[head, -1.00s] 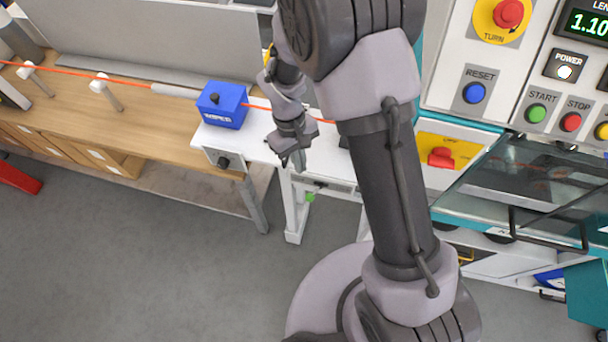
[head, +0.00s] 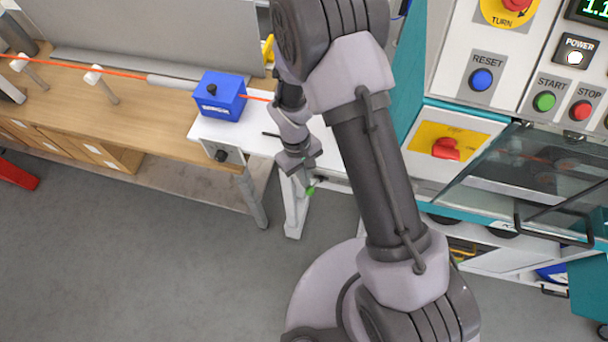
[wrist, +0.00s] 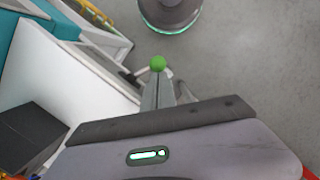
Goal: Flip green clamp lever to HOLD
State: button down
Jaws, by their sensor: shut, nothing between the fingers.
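The green clamp lever knob (head: 310,190) shows low at the front edge of the white bench, just beside my gripper (head: 304,181). In the wrist view the round green knob (wrist: 158,63) sits right at the tips of my gripper (wrist: 158,80). My gripper is shut with nothing held, its fingers pointing at the knob. They look very close to it or touching; I cannot tell which. The lever's shaft is mostly hidden behind the fingers, and no HOLD marking can be read.
A blue box (head: 220,96) with an orange cable stands on the white bench (head: 262,128) at left. A control panel (head: 470,45) with buttons and a glass-covered machine (head: 520,165) are at right. The grey floor (head: 130,245) in front is clear.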

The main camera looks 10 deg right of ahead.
jog(key=shift+s+n, duration=0.3)
jog(key=shift+n, duration=0.3)
jog(key=shift+s+d+n+h, duration=0.3)
jog(key=shift+s+n, duration=0.15)
jog(key=shift+n, duration=0.65)
jog(key=n, duration=0.1)
jog(key=s+n+t, duration=0.1)
jog(key=n, duration=0.1)
jog(key=shift+d+b, duration=0.3)
jog(key=shift+d, duration=0.1)
jog(key=shift+w, duration=0.1)
jog(key=shift+w+a+p, duration=0.2)
jog(key=shift+w+p, duration=0.1)
jog(key=shift+w, duration=0.4)
jog(key=shift+r, duration=0.1)
